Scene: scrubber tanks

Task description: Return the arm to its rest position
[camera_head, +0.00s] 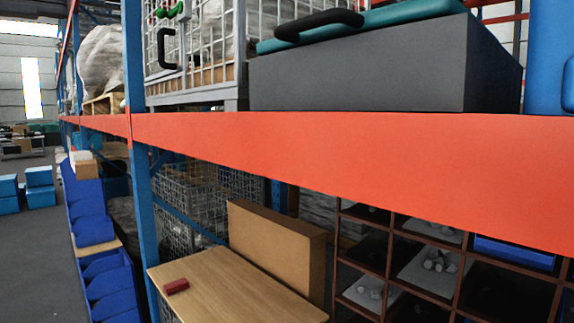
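Neither of my arms nor grippers shows in the head view. The view is filled by a storage rack with an orange beam (330,155) and a blue upright (133,120). On the shelf above the beam sits a grey case (360,75) with a teal lid (395,20) and a black handle (318,25). A small dark red block (176,286) lies on a wooden board (235,290) below the beam.
A cardboard box (270,250) stands behind the board. A brown compartment shelf (448,282) is at lower right. A wire cage (195,60) stands left of the case. Blue bins (105,280) are stacked beside the upright. Open grey floor (35,260) lies at left.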

